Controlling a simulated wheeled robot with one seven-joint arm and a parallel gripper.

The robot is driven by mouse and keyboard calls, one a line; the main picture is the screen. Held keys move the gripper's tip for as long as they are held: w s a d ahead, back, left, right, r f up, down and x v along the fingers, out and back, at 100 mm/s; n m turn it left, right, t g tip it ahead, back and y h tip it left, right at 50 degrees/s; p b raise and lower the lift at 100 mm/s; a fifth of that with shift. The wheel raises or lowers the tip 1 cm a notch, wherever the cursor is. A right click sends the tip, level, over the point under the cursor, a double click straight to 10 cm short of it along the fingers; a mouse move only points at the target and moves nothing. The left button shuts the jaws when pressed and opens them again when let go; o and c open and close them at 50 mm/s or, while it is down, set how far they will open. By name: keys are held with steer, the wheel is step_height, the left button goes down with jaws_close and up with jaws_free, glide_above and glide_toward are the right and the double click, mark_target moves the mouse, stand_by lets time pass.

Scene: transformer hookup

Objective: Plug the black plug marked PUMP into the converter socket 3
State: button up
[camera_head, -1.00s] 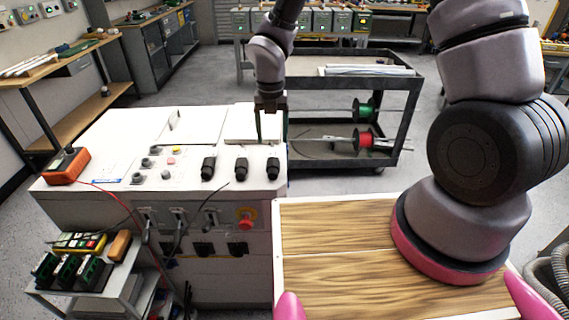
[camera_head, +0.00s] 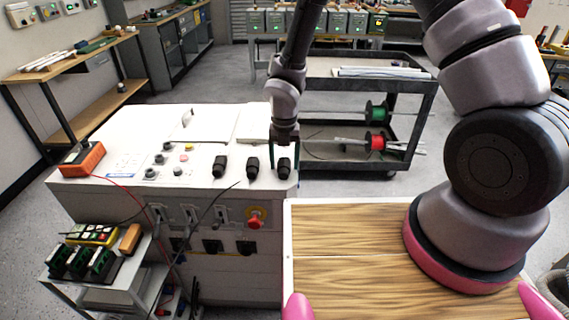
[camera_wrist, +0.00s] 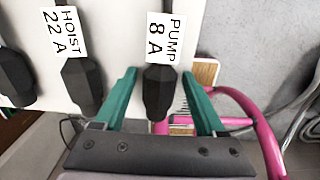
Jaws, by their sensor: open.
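The black plug marked PUMP 8 A (camera_wrist: 160,92) stands between my gripper's two green fingers (camera_wrist: 160,76) in the wrist view. The fingers are open, with a gap visible on each side of it. In the head view it is the rightmost of three black plugs (camera_head: 284,167) on top of the white cabinet, and my gripper (camera_head: 284,158) reaches down around it. Black sockets (camera_head: 212,246) sit in a row on the cabinet's front; their numbers are too small to read.
The plug marked HOIST 22 A (camera_wrist: 82,85) stands just left of my gripper. A red emergency button (camera_head: 256,216) sticks out of the cabinet front. An orange meter (camera_head: 82,159) lies on top at left. A small cart (camera_head: 82,290) stands front left, and a wooden top (camera_head: 345,230) at right.

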mark_target(284, 158)
steer(key=c, duration=1.1)
steer(key=shift+r, duration=3.05)
steer(key=shift+c, duration=0.2)
